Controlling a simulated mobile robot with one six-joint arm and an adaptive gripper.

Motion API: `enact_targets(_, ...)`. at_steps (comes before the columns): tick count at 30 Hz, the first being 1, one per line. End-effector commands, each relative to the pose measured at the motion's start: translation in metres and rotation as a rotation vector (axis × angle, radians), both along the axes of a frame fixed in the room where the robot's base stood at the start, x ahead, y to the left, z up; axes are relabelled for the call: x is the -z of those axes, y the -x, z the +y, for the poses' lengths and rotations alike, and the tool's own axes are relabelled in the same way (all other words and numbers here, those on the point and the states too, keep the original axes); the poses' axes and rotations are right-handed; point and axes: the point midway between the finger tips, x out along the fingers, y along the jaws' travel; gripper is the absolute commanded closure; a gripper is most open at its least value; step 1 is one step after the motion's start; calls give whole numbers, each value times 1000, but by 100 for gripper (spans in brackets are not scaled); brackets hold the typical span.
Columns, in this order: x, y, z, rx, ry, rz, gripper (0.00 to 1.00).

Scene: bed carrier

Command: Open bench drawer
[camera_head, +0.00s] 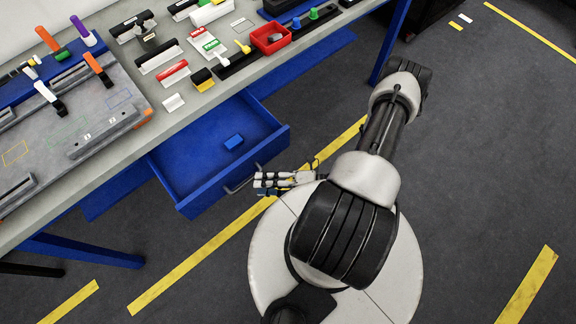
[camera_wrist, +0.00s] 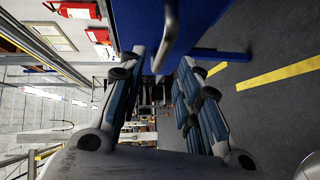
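The blue bench drawer (camera_head: 195,160) is pulled out from under the bench in the head view, and its inside shows. My gripper (camera_head: 257,182) is just in front of the handle. In the wrist view its two fingers (camera_wrist: 160,60) are apart, with the handle's near end at or between the fingertips. I cannot tell whether they touch it.
The grey bench top (camera_head: 198,101) above the drawer carries several tools, a red bin (camera_head: 271,39) and a grey fixture board (camera_head: 95,105). A blue bench leg (camera_head: 85,250) stands at the lower left. Dark floor with yellow lines (camera_head: 200,256) lies clear around my base.

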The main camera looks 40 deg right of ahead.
Motion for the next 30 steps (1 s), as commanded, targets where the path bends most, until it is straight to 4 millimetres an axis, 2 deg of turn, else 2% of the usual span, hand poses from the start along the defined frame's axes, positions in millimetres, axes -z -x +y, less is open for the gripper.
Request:
enact_targets(1,-1,7,-10,7,4,-2,69)
enact_targets(6,-6,29,-31,5,3,-1,69)
enact_targets(12,-9,46,-48,2,1,-1,69)
enact_targets(30,-10,50,-51,-1,0,0,69)
